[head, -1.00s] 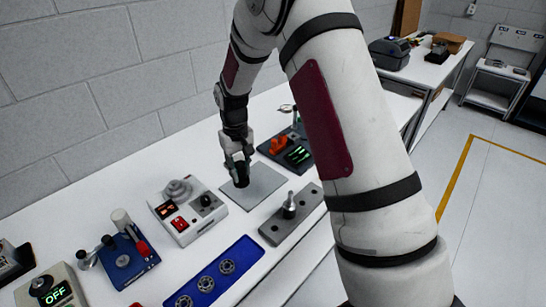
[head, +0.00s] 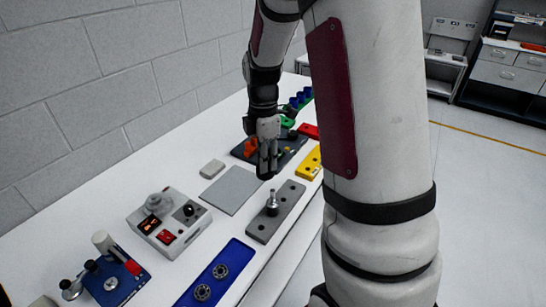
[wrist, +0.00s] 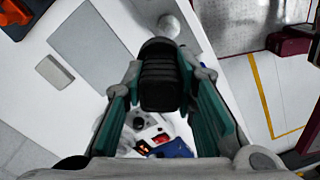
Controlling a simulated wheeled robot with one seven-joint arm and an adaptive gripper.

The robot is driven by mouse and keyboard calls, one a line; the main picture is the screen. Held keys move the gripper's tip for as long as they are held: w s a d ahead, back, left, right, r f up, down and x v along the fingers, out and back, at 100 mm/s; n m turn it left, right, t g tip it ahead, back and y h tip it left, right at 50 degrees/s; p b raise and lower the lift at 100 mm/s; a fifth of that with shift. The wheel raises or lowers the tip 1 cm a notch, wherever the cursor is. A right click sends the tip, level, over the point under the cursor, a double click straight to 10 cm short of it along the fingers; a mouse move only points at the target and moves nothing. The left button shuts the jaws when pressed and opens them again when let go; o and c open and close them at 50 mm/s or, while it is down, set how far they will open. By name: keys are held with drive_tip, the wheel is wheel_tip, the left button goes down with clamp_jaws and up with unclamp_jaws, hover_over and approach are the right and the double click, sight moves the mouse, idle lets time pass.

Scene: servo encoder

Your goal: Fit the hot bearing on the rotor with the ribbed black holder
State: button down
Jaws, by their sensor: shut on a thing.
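My gripper (head: 267,160) is shut on the ribbed black holder, which shows in the wrist view (wrist: 160,85) between the teal finger pads. In the head view it is up in the air, just behind and above the rotor (head: 272,204). The rotor stands upright, with a silver shaft, in a grey block (head: 262,228) with holes. The holder's lower end is hard to make out, and I cannot tell whether a bearing sits in it. The heater (head: 168,222) is a light grey box with a red switch and a lit display; no bearing is clearly visible on it.
A blue tray (head: 238,252) with bearing rings lies at the front. A bare grey mat (head: 231,190) is left of the rotor block. A blue press-like tool (head: 112,283), a yellow block (head: 309,163) and a dark board (head: 290,152) with an orange part stand around.

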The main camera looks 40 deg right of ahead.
sight(273, 173)
drive_tip(key=shift+s+d+r+n, duration=0.35)
drive_tip(key=shift+s+d+n, duration=0.1)
drive_tip(key=shift+s+n, duration=0.3)
drive_tip(key=shift+s+d+f, duration=0.1)
drive_tip(key=shift+s, duration=0.1)
wheel_tip(273, 173, down, 5)
drive_tip(key=b, duration=0.3)
drive_tip(key=shift+w, duration=0.1)
drive_tip(key=shift+r+p, duration=0.3)
drive_tip(key=shift+r, duration=0.1)
drive_tip(key=shift+f, duration=0.1)
drive_tip(key=shift+f, duration=0.3)
drive_tip(key=shift+f, duration=0.85)
drive_tip(key=shift+f, duration=0.15)
drive_tip(key=shift+f, duration=0.9)
